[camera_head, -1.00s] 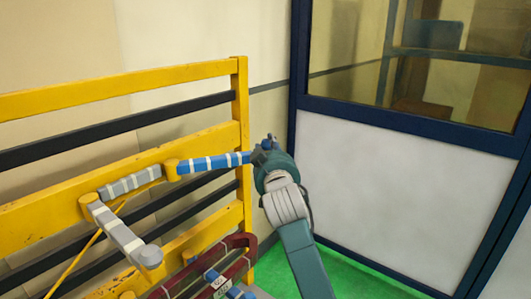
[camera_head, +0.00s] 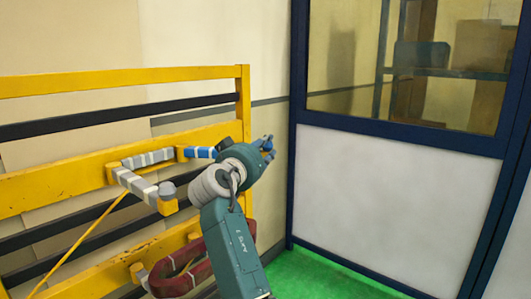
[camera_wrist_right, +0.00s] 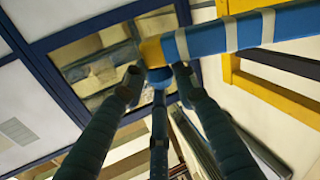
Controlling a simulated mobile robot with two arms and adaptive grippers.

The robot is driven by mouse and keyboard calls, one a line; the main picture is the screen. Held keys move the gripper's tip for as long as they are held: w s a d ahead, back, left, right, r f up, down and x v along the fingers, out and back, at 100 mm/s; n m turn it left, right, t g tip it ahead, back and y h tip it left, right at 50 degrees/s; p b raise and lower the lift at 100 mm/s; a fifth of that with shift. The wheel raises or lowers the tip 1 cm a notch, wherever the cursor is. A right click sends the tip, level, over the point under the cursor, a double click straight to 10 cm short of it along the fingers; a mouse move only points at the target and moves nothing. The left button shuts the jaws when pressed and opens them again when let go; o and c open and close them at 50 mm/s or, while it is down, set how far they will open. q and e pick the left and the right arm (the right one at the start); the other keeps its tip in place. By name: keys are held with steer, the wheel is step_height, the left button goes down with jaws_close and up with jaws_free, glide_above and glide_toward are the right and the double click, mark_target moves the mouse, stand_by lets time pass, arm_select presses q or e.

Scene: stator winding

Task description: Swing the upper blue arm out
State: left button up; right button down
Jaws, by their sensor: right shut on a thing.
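The upper blue arm (camera_head: 200,152) has white bands and extends right from a yellow joint on the yellow frame. In the head view my right gripper (camera_head: 267,147) is at its far end, and my teal wrist hides most of the arm's outer part. In the right wrist view the blue arm (camera_wrist_right: 236,32) crosses the top, with a yellow end piece (camera_wrist_right: 152,50). The three dark fingers of my right gripper (camera_wrist_right: 158,76) are closed around the arm near this end. My left gripper is out of view.
The yellow frame (camera_head: 242,105) with black rails stands at the left. Grey banded arms (camera_head: 145,160) and a dark red looped part (camera_head: 180,280) are on it. A blue-framed partition (camera_head: 390,195) with a window stands at the right. Green floor (camera_head: 310,275) shows between them.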

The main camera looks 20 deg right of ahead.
steer(key=c, duration=1.6)
jaws_free()
steer(key=shift+a+r, duration=0.1)
steer(key=shift+r, duration=0.3)
steer(key=shift+o, duration=1.1)
step_height(320, 180, up, 10)
steer(key=shift+f, duration=0.15)
steer(key=shift+a, duration=0.15)
